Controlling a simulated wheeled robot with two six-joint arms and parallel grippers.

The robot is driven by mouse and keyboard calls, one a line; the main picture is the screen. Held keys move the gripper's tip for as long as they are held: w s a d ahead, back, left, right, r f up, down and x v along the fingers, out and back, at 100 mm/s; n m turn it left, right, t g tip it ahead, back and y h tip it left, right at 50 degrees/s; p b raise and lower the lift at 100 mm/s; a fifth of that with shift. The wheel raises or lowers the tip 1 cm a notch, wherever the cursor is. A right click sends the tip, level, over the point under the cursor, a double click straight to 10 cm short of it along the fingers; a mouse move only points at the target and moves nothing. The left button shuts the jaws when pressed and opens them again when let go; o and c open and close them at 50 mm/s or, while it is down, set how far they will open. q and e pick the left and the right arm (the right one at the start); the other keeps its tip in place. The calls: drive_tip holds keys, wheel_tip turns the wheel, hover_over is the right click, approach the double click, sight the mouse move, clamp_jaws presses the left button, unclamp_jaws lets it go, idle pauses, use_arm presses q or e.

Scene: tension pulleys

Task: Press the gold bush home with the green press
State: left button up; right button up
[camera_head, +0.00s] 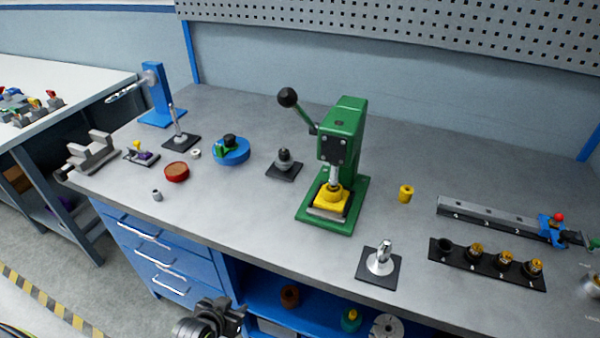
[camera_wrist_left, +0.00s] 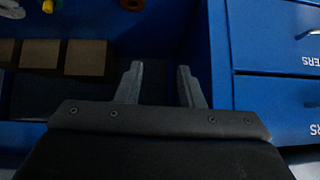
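The green press (camera_head: 345,135) stands at the middle of the bench, its black-knobbed lever (camera_head: 290,100) raised to the left. A yellow block (camera_head: 332,197) sits on its base under the ram. A small gold bush (camera_head: 405,193) stands upright on the bench, right of the press and apart from it. My left gripper (camera_head: 238,312) is low in front of the bench, below the top and away from the press and bush. In the left wrist view its fingers (camera_wrist_left: 158,72) are apart with nothing between them. My right gripper does not show.
A black rack (camera_head: 490,264) with several gold-topped parts and a grey rail (camera_head: 490,215) lie at the right. A silver part on a black plate (camera_head: 380,262) stands at the front. A red dish (camera_head: 177,171) and blue fixture (camera_head: 231,151) are left. Bare bench surrounds the bush.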

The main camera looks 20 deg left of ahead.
sight(303, 116)
use_arm(q)
drive_tip(key=d+r+t, duration=0.1)
drive_tip(key=r, duration=0.4)
drive_tip(key=w+d+r+m+t, duration=0.1)
drive_tip(key=r, duration=0.4)
drive_tip(key=w+d+r+t+h, duration=0.1)
drive_tip(key=r, duration=0.5)
drive_tip(key=shift+w+r+p, duration=0.1)
drive_tip(key=shift+w+p, duration=0.15)
drive_tip(key=shift+p, duration=0.05)
drive_tip(key=w+d+r+m+t+h, duration=0.1)
drive_tip(key=d+r+m+t+h, duration=0.3)
drive_tip(key=r, duration=1)
drive_tip(key=w+r+n+t+h, duration=0.1)
drive_tip(key=r+t, duration=0.5)
drive_tip(key=r, duration=0.7)
drive_tip(key=p+x, duration=0.3)
drive_tip(key=x, duration=0.5)
drive_tip(key=p+x, duration=0.3)
drive_tip(key=x, duration=0.5)
drive_tip(key=shift+w+d+f+p, duration=0.1)
drive_tip(key=shift+d+f+p, duration=0.05)
drive_tip(key=shift+d+p, duration=0.15)
drive_tip(key=shift+w+d, duration=0.1)
drive_tip(key=shift+w, duration=0.45)
drive_tip(key=shift+c, duration=0.4)
clamp_jaws()
